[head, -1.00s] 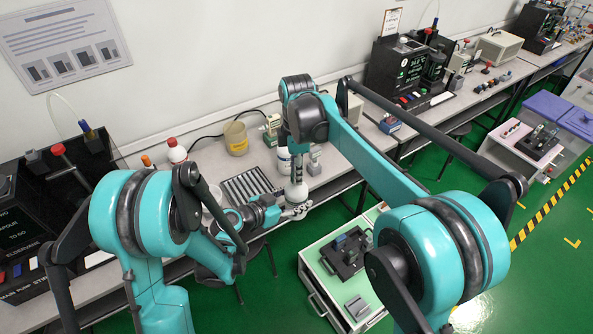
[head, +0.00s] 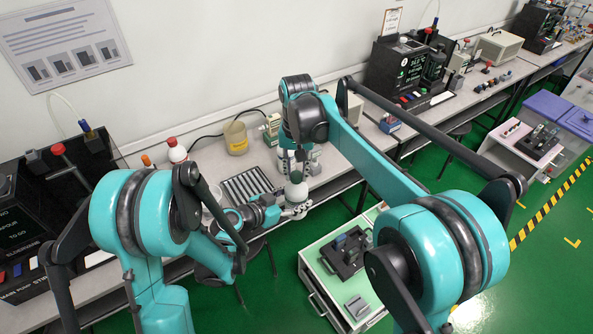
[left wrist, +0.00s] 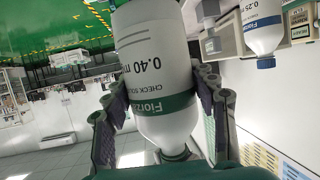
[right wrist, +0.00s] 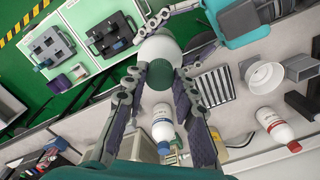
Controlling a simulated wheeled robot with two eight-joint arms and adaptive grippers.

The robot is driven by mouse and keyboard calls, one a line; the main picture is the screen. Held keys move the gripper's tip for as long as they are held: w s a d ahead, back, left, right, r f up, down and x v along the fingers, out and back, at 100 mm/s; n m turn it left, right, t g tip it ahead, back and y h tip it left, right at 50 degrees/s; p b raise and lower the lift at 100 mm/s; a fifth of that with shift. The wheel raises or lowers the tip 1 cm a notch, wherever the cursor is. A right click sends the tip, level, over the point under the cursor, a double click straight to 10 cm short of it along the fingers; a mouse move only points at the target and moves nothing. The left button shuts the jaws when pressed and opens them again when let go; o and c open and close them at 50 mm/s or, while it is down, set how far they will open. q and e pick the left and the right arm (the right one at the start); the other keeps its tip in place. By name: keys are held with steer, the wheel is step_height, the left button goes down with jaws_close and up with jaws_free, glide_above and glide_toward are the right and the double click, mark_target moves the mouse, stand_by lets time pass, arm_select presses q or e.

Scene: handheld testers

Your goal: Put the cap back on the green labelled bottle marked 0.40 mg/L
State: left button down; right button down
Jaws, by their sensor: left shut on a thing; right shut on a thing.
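The white bottle (left wrist: 150,60) with the green band and 0.40 mark fills the middle of the left wrist view, upside down in that picture. My left gripper (left wrist: 155,95) is shut on it, one finger on each side. In the head view the bottle (head: 297,191) is held up at the bench's front edge. The dark green cap (right wrist: 160,74) is between the fingertips of my right gripper (right wrist: 160,80), which is shut on it. The cap lines up over the bottle's white body. I cannot tell whether it is seated on the neck.
A blue-capped bottle (right wrist: 162,125) marked 0.25 stands close behind. A red-capped white bottle (right wrist: 274,125), a striped rack (head: 247,184) and a yellowish beaker (head: 236,138) are on the bench. A pale cart (head: 325,262) with dark testers stands in front.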

steer(key=c, duration=1.1)
jaws_free()
steer(key=shift+c, duration=0.2)
steer(key=shift+r, duration=0.1)
step_height(320, 180, up, 12)
steer(key=shift+d, duration=0.1)
